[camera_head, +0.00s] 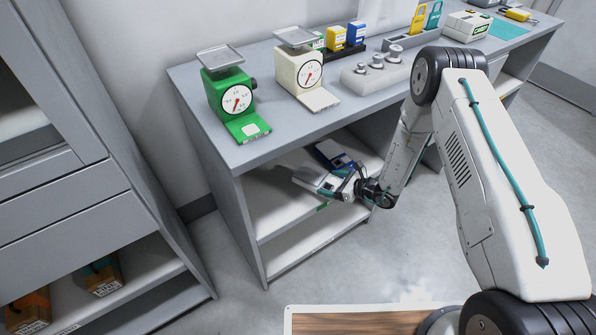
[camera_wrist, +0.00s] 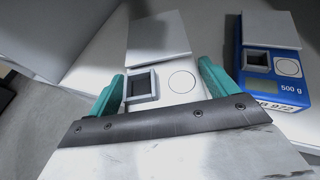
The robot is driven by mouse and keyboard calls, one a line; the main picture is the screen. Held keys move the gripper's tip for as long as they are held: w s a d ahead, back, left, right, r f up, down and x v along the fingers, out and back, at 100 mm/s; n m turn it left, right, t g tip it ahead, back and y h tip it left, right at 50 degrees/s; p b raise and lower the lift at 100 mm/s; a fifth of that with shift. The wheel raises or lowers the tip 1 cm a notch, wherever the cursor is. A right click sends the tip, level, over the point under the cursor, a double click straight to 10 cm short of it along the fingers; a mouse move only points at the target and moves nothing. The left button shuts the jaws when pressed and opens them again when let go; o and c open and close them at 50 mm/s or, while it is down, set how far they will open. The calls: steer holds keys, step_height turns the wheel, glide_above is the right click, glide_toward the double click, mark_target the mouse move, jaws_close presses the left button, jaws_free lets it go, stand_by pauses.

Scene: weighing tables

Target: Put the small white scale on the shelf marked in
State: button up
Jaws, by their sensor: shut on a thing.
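The small white scale (camera_head: 312,178) is at the front of the upper shelf (camera_head: 275,207) under the table. In the wrist view the white scale (camera_wrist: 158,38) has a flat pan, a dark square display and a round button. My gripper (camera_head: 340,187) reaches in from the right and is shut on its near end, with a teal finger on each side in the wrist view (camera_wrist: 160,88). I cannot tell whether the scale touches the shelf.
A blue scale (camera_head: 330,153) stands just beside the white one; the wrist view shows this blue scale (camera_wrist: 272,85) marked 500 g. The shelf's left part is clear. Green (camera_head: 236,100) and cream (camera_head: 302,75) dial scales stand on the tabletop above. A grey cabinet (camera_head: 70,170) stands left.

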mark_target(322, 188)
steer(key=w+a, duration=0.1)
steer(key=a, duration=0.3)
steer(key=w+a, duration=0.1)
steer(key=a, duration=0.2)
steer(key=w+a+f, duration=0.1)
steer(key=a, duration=0.3)
steer(key=shift+w+a+f, duration=0.1)
steer(key=shift+w+a, duration=0.15)
steer(key=shift+a, duration=0.05)
steer(key=shift+w+a+f, duration=0.1)
steer(key=shift+a+f, duration=0.2)
steer(key=shift+f, duration=0.6)
steer(key=shift+a+f, duration=0.25)
steer(key=shift+f, duration=0.65)
steer(key=shift+f, duration=0.1)
steer(key=o, duration=1.1)
steer(key=shift+c, duration=0.2)
steer(key=v, duration=1.2)
